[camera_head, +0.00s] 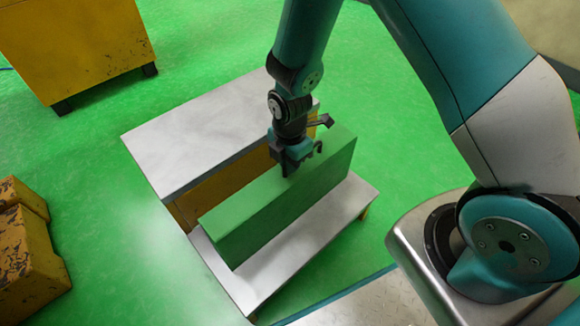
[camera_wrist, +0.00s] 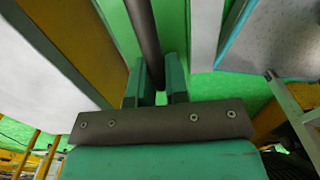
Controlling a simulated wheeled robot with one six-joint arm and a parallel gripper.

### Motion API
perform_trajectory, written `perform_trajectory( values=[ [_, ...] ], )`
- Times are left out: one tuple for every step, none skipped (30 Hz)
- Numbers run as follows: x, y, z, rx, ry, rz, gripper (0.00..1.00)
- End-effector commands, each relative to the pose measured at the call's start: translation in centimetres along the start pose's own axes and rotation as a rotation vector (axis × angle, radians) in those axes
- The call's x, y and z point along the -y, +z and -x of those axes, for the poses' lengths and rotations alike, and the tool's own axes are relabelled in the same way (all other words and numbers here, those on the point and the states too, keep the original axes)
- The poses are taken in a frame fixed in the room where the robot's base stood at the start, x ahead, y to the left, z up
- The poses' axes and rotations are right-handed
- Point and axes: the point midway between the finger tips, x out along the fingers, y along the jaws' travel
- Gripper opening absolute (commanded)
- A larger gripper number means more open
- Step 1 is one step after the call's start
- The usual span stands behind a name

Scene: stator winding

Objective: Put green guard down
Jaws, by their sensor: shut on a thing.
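The green guard (camera_head: 285,205) is a long green block standing upright over the low pale step of a workbench. My gripper (camera_head: 294,168) comes down from above onto its top, near the middle of its length. In the wrist view the two teal fingers of my gripper (camera_wrist: 163,85) are closed on a dark bar (camera_wrist: 145,38) that runs along the green top of the guard (camera_wrist: 173,30). The guard's lower edge is at or just above the step; I cannot tell whether it rests fully there.
The pale step (camera_head: 330,220) shows in front of the guard. Behind stands a higher grey-topped yellow bench (camera_head: 215,125). A yellow cabinet (camera_head: 75,45) is at the upper left, and worn yellow blocks (camera_head: 25,255) are at the lower left.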

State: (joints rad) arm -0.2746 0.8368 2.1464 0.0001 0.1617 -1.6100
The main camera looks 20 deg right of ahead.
Motion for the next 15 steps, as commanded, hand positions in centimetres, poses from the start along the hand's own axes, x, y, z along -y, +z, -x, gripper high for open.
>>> perform_trajectory(
  values=[
    [-0.05,0.0,-0.93,0.0,0.001,0.0,0.0],
    [-0.07,0.0,-1.16,0.0,0.002,0.0,0.0],
    [-0.09,0.0,-1.28,0.0,0.003,0.0,0.0],
    [-0.09,0.0,-1.28,0.0,0.003,0.0,0.0],
    [-0.11,0.0,-1.24,0.0,0.003,0.0,0.0],
    [-0.11,0.0,-1.17,0.0,0.003,0.0,0.0],
    [-0.1,0.0,-1.15,0.0,0.003,0.0,0.0],
    [-0.1,0.0,-1.15,0.0,0.003,0.0,0.0],
    [-0.1,0.0,-1.14,0.0,0.003,0.0,0.0],
    [-0.09,0.0,-1.15,0.0,0.003,0.0,0.0],
    [-0.09,0.0,-1.19,0.0,0.003,0.0,0.0],
    [-0.08,0.0,-1.29,0.0,0.003,0.0,0.0],
    [-0.07,0.0,-1.39,0.0,0.002,0.0,0.0],
    [-0.03,0.0,-1.49,0.0,0.001,0.0,0.17],
    [-0.03,0.0,-1.43,0.0,0.001,0.0,0.26]
  ],
)
